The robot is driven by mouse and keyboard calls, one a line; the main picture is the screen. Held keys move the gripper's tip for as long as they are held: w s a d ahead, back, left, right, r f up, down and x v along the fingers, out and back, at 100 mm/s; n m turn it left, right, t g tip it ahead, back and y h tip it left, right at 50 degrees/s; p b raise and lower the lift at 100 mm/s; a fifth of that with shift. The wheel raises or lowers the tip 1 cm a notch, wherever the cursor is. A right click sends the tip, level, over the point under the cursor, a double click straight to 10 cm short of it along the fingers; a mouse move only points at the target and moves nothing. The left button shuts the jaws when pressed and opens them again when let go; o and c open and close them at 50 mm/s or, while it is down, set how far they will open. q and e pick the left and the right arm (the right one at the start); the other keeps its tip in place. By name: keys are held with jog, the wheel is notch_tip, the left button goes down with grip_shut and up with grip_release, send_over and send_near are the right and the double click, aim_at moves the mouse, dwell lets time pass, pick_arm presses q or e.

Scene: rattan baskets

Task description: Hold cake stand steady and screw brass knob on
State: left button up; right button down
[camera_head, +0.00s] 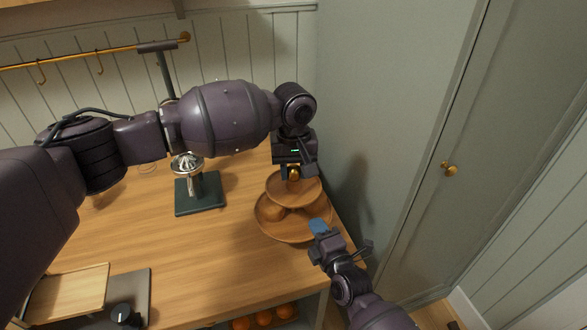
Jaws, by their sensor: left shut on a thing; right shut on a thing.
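The wooden cake stand, with a smaller upper plate (288,187) above a wider lower plate (275,229), stands upright near the counter's right edge. My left gripper (294,170) points down from above and is shut on the brass knob (293,174), at the top centre of the stand. Whether the knob's thread is engaged is hidden. My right gripper (318,228) reaches in from the lower right and is shut on the lower plate's front right rim, with blue at its tip. Round brown items sit on the lower plate.
A juicer-like metal piece on a dark green base (201,204) stands left of the stand. A wooden board (66,293) lies at the front left. A green cabinet wall with a brass door knob (449,168) rises close on the right. The wooden counter (190,265) is clear in front.

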pick_arm(q)
jog(key=m, duration=2.5)
jog(key=shift+m, duration=0.3)
jog(key=o, duration=1.1)
notch_tip(320, 180, up, 12)
jog(key=shift+f, duration=0.1)
pick_arm(e)
jog(key=c, duration=1.1)
grip_release()
